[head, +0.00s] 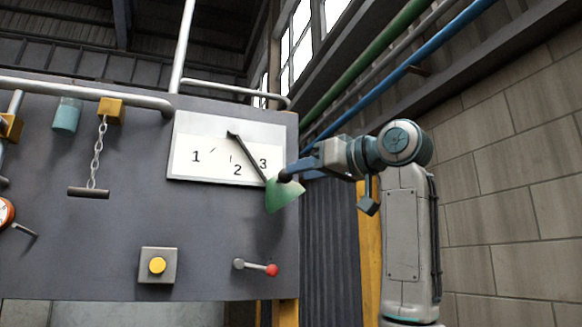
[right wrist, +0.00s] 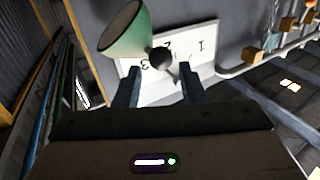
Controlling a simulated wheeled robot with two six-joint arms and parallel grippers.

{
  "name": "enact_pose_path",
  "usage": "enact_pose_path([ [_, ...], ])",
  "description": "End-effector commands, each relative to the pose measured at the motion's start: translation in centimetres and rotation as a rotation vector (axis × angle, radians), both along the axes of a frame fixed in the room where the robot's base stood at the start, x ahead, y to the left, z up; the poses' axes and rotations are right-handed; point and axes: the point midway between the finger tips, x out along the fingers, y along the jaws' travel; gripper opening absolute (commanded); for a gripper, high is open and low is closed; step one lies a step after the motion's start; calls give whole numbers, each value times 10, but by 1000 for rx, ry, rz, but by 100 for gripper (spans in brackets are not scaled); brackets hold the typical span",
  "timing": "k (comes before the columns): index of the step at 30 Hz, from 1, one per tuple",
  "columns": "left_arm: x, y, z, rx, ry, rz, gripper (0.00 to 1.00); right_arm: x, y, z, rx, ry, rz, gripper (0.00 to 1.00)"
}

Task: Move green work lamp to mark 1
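The green work lamp (head: 284,195) is a green cone shade on a dark arm that runs up left to a pivot on a white plate (head: 208,128) marked 1, 2 and 3. The shade hangs just below and right of mark 3 (head: 263,163); mark 1 (head: 196,156) is at the plate's left. My right gripper (head: 287,175) is at the lamp's dark round knob. In the right wrist view the fingers (right wrist: 159,70) are apart, with the knob (right wrist: 160,58) between or just beyond their tips and clear gaps beside it. The shade (right wrist: 124,30) is up left. My left gripper is out of view.
The grey panel (head: 90,240) also carries a yellow button (head: 157,265), a red-tipped lever (head: 258,267) and a chain with a bar handle (head: 88,192). A pipe (head: 75,90) runs along its top. A block wall (head: 500,180) stands right.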

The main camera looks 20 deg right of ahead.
Motion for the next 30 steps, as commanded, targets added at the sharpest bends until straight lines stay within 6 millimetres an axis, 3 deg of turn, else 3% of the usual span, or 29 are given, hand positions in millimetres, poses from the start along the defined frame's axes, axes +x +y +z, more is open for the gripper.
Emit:
enact_pose_path([
  [3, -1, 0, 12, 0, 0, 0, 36, 19, 11, 3, 0, 4, 1, 37],
  [9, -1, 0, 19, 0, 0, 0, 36, 36, 20, 1, -1, 1, -1, 37],
  [19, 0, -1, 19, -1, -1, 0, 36, 39, 22, -1, 0, 0, -1, 37],
  [25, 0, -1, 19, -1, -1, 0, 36, 39, 22, 0, 0, 0, -1, 0],
  [30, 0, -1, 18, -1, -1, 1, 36, 39, 21, -1, 2, 0, -2, 0],
])
